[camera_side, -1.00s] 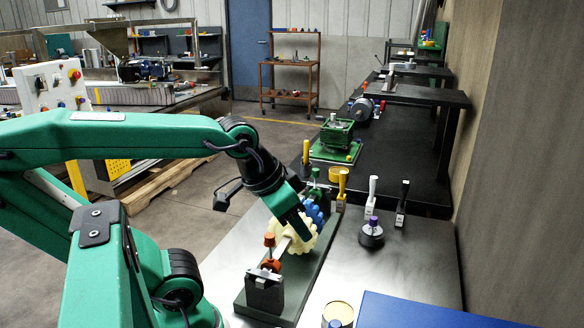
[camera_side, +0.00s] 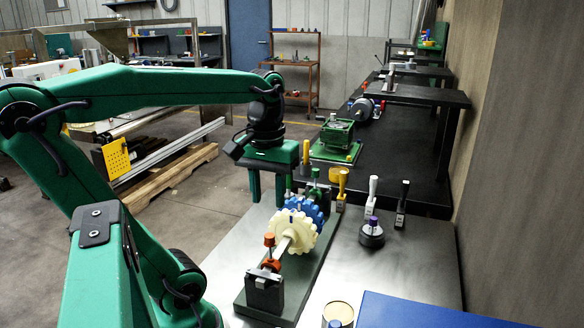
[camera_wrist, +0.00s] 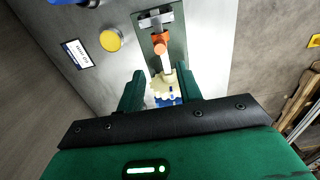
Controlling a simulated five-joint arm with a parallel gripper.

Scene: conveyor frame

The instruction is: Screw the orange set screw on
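An orange set screw (camera_side: 269,240) stands upright on an orange collar (camera_side: 270,264) at the near end of a shaft. The collar also shows in the wrist view (camera_wrist: 160,43), beyond my fingers. A cream gear (camera_side: 292,232) and a blue gear (camera_side: 310,211) sit on the same shaft, behind the collar. My gripper (camera_side: 281,188) is open, with two green fingers spread and pointing down, raised near the far part of the shaft. In the wrist view, nothing is visibly held between the fingers (camera_wrist: 172,76). How deep the screw sits is hidden.
The shaft rests on a dark green base (camera_side: 312,275) with a grey near support (camera_side: 264,295). Upright yellow (camera_side: 342,182), white (camera_side: 372,190) and black (camera_side: 402,197) handles stand at the right. A round tin (camera_side: 338,314) and a blue panel (camera_side: 420,312) are in front.

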